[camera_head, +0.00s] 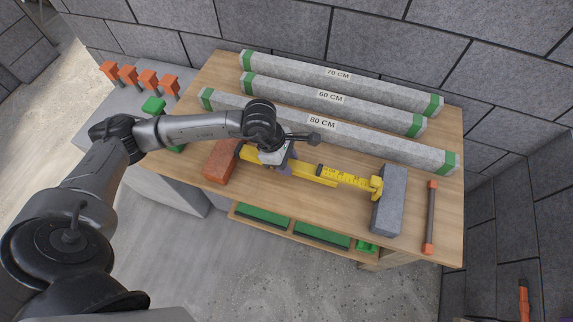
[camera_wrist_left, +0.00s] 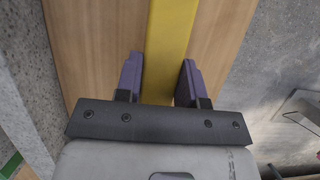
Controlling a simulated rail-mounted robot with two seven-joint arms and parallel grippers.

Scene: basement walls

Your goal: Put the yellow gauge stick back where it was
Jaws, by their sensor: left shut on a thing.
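The yellow gauge stick (camera_head: 317,175) lies along the wooden workbench in the head view, between a red brick (camera_head: 221,161) at its left and a grey block (camera_head: 389,200) at its right. Its right end has a yellow jaw touching or very near the grey block. My left gripper (camera_head: 284,166) is over the stick's left part and is shut on it. In the left wrist view the stick (camera_wrist_left: 168,40) runs between the two purple fingers of this gripper (camera_wrist_left: 160,65). My wrist hides part of the stick in the head view. My right gripper is not in view.
Three concrete beams labelled 70 CM (camera_head: 345,77), 60 CM (camera_head: 320,98) and 80 CM (camera_head: 370,139) lie at the back of the workbench (camera_head: 330,215). An orange-ended rod (camera_head: 430,215) lies at the right. Orange clamp-like pieces (camera_head: 148,80) stand on the left ledge. Green items sit on a lower shelf.

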